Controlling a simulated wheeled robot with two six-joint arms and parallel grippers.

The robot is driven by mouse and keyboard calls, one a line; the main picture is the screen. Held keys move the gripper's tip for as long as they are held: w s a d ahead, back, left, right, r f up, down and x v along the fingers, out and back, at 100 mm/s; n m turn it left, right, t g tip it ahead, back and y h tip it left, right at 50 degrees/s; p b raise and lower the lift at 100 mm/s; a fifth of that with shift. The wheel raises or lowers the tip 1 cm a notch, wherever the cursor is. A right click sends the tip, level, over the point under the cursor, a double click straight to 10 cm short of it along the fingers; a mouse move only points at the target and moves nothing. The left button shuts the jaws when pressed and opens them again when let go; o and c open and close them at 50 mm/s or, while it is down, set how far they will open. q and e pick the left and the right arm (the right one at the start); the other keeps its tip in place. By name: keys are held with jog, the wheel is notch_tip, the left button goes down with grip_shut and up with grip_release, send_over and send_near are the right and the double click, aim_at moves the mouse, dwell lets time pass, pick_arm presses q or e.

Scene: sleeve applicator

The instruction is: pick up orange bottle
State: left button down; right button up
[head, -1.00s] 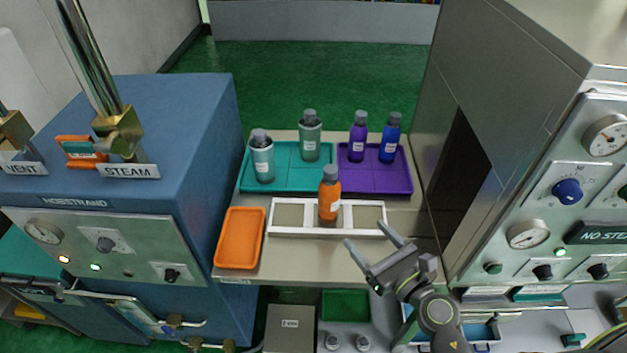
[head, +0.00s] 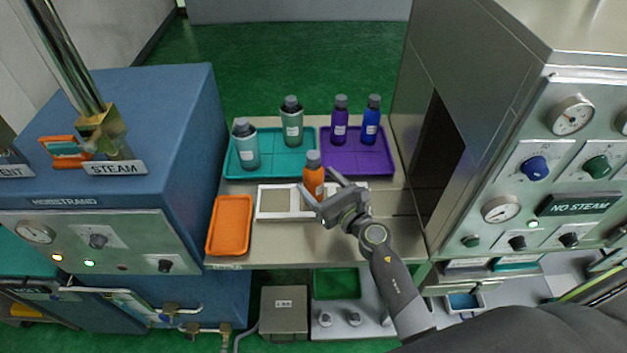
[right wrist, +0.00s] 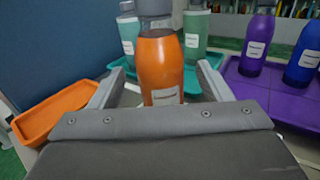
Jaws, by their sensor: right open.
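The orange bottle (head: 313,176), with a grey cap and a white label, stands upright in the white rack (head: 272,213) on the bench. My right gripper (head: 318,188) is open at the bottle's right front side. In the right wrist view the bottle (right wrist: 161,65) stands between the two open fingers (right wrist: 158,88), its lower part hidden behind the gripper body. I cannot tell whether a finger touches it. My left gripper is not in view.
Two teal bottles (head: 246,148) stand on the teal tray (head: 270,165). A purple bottle (head: 340,122) and a blue bottle (head: 371,122) stand on the purple tray (head: 355,163). An empty orange tray (head: 230,225) lies left of the rack. Machines flank the bench.

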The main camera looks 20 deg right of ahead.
jog(key=x, duration=0.5)
jog(key=shift+f, duration=0.15)
jog(key=shift+s, duration=0.1)
jog(key=shift+c, duration=0.4)
jog(key=c, duration=1)
jog(key=shift+c, duration=0.9)
